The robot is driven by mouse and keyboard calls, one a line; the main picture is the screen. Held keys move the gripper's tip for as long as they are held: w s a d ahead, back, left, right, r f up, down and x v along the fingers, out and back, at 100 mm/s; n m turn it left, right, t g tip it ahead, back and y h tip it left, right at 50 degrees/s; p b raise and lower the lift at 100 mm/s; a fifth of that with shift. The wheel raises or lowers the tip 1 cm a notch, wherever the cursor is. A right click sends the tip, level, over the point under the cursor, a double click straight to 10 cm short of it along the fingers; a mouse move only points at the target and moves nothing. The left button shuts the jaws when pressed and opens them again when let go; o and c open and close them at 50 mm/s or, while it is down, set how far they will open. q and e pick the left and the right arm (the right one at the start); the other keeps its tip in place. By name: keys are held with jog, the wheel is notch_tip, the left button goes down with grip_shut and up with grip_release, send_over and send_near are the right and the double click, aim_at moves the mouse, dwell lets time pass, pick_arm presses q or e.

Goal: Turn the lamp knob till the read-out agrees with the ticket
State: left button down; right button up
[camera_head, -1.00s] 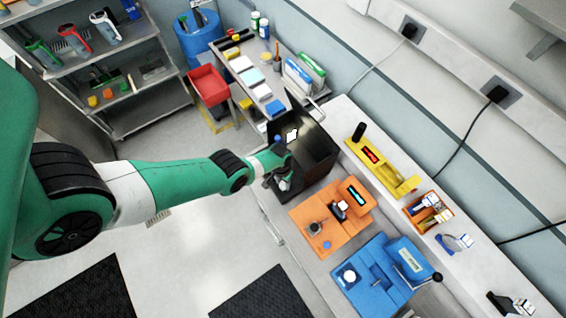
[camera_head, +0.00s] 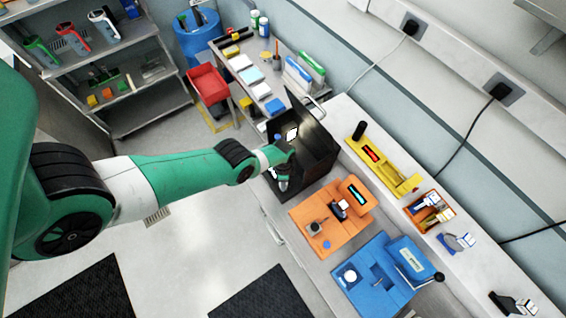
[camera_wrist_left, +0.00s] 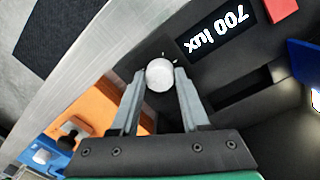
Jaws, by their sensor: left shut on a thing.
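A black box-like lamp unit (camera_head: 318,148) stands open on the bench. In the left wrist view its front carries a white round knob (camera_wrist_left: 160,75) and a dark read-out (camera_wrist_left: 219,30), which appears upside down and reads "700 lux". My left gripper (camera_wrist_left: 160,72) has one finger on each side of the knob and is shut on it. In the head view my left gripper (camera_head: 280,174) is at the front of the unit, and the knob is hidden by it. A small bright white patch (camera_head: 291,133) is inside the unit; I cannot tell whether it is the ticket. My right gripper is out of view.
An orange device (camera_head: 325,228) and a blue device (camera_head: 365,285) stand beside the unit towards the front right. A yellow device (camera_head: 385,172) and an orange tray (camera_head: 443,228) are behind them. A red bin (camera_head: 208,86) stands at the back left.

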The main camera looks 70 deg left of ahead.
pick_arm(q)
jog(key=m, duration=0.4)
jog(key=shift+m, duration=0.4)
dwell(0.4)
jog(key=shift+c, duration=2)
grip_release()
jog(key=shift+r, duration=0.1)
notch_tip(320, 180, up, 6)
jog(key=p, duration=0.5)
jog(key=shift+w+a, duration=0.15)
jog(key=shift+r+p, duration=0.65)
